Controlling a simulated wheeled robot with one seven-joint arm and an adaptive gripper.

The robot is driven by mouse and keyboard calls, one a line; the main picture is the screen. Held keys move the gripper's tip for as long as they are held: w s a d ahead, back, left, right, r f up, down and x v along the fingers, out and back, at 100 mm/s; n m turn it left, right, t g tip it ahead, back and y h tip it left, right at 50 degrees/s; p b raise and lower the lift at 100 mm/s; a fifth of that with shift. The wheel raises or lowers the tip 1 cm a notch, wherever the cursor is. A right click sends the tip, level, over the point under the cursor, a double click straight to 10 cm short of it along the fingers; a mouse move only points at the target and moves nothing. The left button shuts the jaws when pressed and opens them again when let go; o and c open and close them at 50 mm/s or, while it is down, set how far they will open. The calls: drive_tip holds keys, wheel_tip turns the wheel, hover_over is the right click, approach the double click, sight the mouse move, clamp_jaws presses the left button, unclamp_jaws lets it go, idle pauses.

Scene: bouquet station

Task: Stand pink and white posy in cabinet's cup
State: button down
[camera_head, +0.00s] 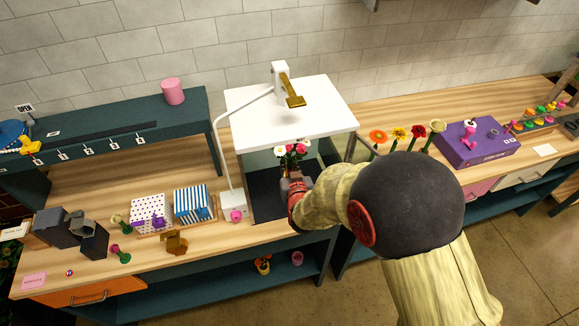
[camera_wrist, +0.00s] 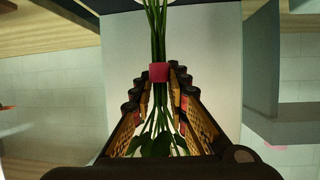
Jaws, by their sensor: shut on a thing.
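The pink and white posy (camera_head: 292,151) is in my gripper (camera_head: 296,180), at the front opening of the white-topped cabinet (camera_head: 290,106). Its pink, red and white blooms stand above the gripper, under the cabinet's top. In the wrist view, my gripper (camera_wrist: 160,84) is shut around the posy's green stems (camera_wrist: 156,40), with a pink band (camera_wrist: 159,72) at the fingertips and dark leaves between the fingers. The blooms are out of the wrist view. I cannot make out a cup inside the cabinet; my gripper and arm hide part of its inside.
A pink cup (camera_head: 172,91) sits on the raised shelf. Striped box (camera_head: 192,203) and dotted box (camera_head: 149,213) stand to the left. Several flowers and a purple box (camera_head: 476,143) stand right.

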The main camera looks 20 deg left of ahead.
drive_tip(key=shift+f+b, duration=2.3)
drive_tip(key=shift+b, duration=0.25)
idle(1.0)
drive_tip(key=c, duration=1.7)
unclamp_jaws()
drive_tip(key=shift+o, duration=0.4)
drive_tip(key=o, duration=0.5)
drive_tip(key=shift+o, duration=0.2)
drive_tip(key=shift+s, duration=0.1)
drive_tip(key=p+v, duration=0.2)
drive_tip(key=v, duration=0.7)
drive_tip(key=shift+p, duration=0.3)
